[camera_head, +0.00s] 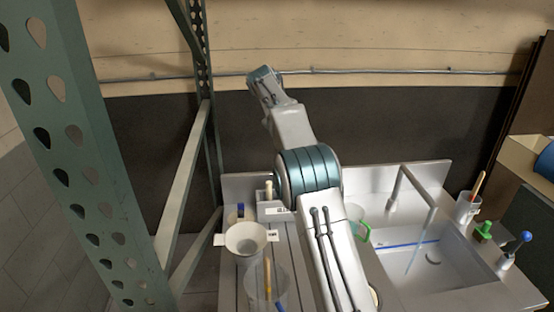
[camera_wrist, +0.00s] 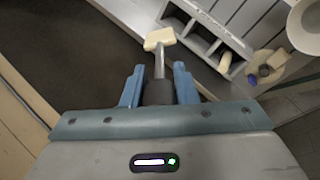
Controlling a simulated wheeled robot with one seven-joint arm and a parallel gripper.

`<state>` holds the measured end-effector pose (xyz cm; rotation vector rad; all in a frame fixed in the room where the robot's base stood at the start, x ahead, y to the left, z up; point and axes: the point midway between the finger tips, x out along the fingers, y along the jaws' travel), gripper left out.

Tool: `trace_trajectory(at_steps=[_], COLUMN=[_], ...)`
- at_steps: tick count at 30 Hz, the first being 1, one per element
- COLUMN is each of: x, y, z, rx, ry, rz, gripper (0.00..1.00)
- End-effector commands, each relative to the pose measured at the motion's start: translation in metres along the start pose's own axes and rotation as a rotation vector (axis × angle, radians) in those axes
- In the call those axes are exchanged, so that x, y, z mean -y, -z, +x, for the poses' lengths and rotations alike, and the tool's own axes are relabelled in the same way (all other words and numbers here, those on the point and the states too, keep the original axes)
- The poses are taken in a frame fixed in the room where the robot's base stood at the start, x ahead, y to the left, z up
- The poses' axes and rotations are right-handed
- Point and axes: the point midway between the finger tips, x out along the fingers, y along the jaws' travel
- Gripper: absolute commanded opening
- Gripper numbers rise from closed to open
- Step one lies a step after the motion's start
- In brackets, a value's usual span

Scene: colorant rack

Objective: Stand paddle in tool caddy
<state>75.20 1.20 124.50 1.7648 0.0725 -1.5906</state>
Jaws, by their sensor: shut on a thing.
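My gripper (camera_wrist: 158,88) is shut on the paddle (camera_wrist: 160,39), with its blue fingers on either side of the dark handle. The paddle's grey shaft and cream head point away from the gripper. The grey tool caddy (camera_wrist: 228,38) has several compartments and lies right of the paddle head in the wrist view. The head appears outside the compartments; its height above the bench cannot be told. A cream-handled tool (camera_wrist: 225,62) stands in one compartment. In the head view the caddy (camera_head: 270,213) is partly behind my arm, and the paddle and fingertips cannot be made out.
A white funnel (camera_head: 246,238) and a clear beaker with a stick (camera_head: 267,285) stand left of my arm. A sink (camera_head: 420,268) with a tap, a cup of tools (camera_head: 467,207) and a green-topped bottle (camera_head: 484,230) are right. A green rack post (camera_head: 75,150) rises at left.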

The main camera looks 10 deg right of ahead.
Motion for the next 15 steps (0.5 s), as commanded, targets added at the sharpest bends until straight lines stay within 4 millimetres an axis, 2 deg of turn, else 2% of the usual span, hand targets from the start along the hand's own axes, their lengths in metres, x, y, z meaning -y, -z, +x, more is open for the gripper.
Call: trace_trajectory(at_steps=[3, 6, 15], x=[0.019, 0.032, 0.048], y=[0.022, 0.036, 0.046], z=[0.003, 0.006, 0.021], rx=[0.001, 0.001, 0.003], ry=[-0.001, -0.001, 0.000], rz=[-0.004, -0.002, 0.000], gripper=[0.00, 0.00, 0.00])
